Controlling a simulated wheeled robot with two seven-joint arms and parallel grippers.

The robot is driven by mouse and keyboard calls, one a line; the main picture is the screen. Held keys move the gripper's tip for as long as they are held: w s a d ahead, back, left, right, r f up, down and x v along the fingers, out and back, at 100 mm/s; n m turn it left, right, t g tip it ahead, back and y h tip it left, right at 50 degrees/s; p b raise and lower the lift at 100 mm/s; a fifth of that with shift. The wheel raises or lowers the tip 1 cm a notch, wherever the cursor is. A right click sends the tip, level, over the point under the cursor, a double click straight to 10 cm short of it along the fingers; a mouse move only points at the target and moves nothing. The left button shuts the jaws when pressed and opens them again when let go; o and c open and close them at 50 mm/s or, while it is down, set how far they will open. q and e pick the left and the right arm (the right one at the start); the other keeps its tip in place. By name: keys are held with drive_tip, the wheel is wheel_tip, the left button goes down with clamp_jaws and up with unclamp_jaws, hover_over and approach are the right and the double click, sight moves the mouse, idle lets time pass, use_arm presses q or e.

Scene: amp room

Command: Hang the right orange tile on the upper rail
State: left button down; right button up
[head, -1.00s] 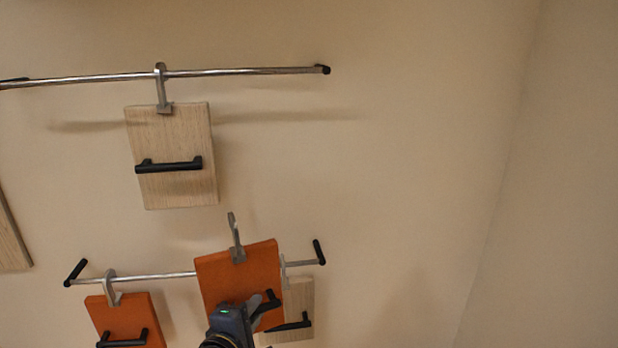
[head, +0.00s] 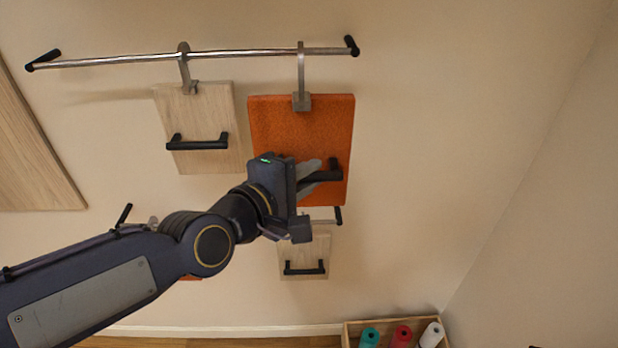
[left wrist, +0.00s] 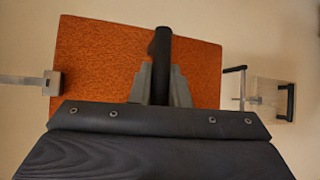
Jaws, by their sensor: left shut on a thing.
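The right orange tile (head: 290,125) is up at the right part of the upper rail (head: 240,53). Its grey hook (head: 301,75) reaches the rail in the head view; whether the rail bears it I cannot tell. My left gripper (head: 318,172) is shut on the tile's black handle (head: 334,172). In the left wrist view the gripper fingers (left wrist: 160,85) close around the handle (left wrist: 161,60), with the orange tile (left wrist: 100,60) behind and the hook (left wrist: 45,83) at left. My right gripper is not in view.
A wooden tile (head: 205,110) hangs on the upper rail to the left. Another wooden tile (head: 304,255) hangs on the lower rail (head: 325,221). Most of the other orange tile is hidden behind my arm. A wooden box (head: 350,330) with coloured rolls stands below.

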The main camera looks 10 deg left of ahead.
use_arm(q)
drive_tip(key=w+a+f+b, duration=0.1)
drive_tip(key=w+a+b, duration=0.1)
drive_tip(key=w+b, duration=0.5)
drive_tip(key=w+a+f+b, duration=0.1)
drive_tip(key=w+a+b, duration=0.1)
drive_tip(key=w+b, duration=0.4)
drive_tip(key=shift+w+f+b, duration=0.35)
drive_tip(key=shift+w+f, duration=0.05)
drive_tip(key=shift+w, duration=0.15)
idle(0.5)
drive_tip(key=c, duration=1.3)
unclamp_jaws()
drive_tip(key=shift+f, duration=0.1)
drive_tip(key=v, duration=0.8)
drive_tip(key=s+a+f+m+g+y, duration=0.1)
drive_tip(key=s+f+m+g, duration=0.3)
drive_tip(key=s+f, duration=0.8)
drive_tip(key=s+a+f+m+g+y, duration=0.1)
drive_tip(key=s+f+m+g, duration=0.3)
drive_tip(key=s+f+m, duration=0.5)
drive_tip(key=s+f, duration=0.3)
drive_tip(key=f, duration=0.4)
drive_tip(key=shift+a+m+g+y+p, duration=0.25)
drive_tip(key=shift+m+g+y+p, duration=0.05)
drive_tip(key=shift+g+p, duration=0.1)
